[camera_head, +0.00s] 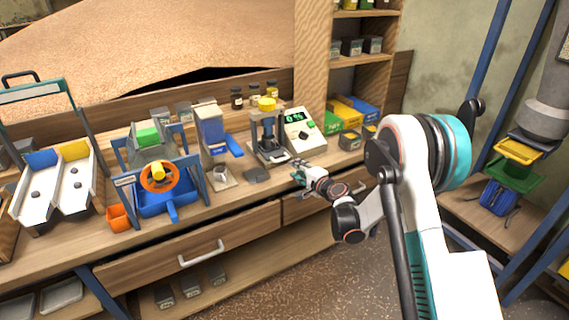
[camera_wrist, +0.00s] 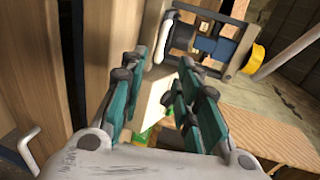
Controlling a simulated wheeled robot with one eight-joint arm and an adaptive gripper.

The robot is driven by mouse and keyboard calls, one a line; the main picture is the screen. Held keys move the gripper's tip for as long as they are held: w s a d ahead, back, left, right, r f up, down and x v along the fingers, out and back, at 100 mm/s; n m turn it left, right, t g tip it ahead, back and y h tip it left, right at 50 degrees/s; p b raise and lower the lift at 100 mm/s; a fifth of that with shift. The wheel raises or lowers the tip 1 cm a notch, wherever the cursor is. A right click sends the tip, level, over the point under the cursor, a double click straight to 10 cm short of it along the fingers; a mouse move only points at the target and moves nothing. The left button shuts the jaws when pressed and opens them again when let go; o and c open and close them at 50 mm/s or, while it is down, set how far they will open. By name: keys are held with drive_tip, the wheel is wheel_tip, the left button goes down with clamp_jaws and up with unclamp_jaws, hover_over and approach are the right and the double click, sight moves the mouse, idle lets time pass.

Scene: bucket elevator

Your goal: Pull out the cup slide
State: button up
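My gripper (camera_head: 299,177) is at the bench's front edge, to the right of the block and in front of the digital meter (camera_head: 298,131). Its teal fingers (camera_wrist: 165,92) are apart, with nothing held between them.
A blue dispenser (camera_head: 211,130) with a small cup (camera_head: 220,174), and a blue-orange machine (camera_head: 158,180), stand to the left. Yellow, green and blue bins (camera_head: 345,112) are behind on the right. A drawer with a white handle (camera_head: 201,253) is below the bench top.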

drive_tip(key=b+x, duration=0.2)
drive_tip(key=x, duration=0.8)
drive_tip(key=shift+b, duration=0.4)
clamp_jaws()
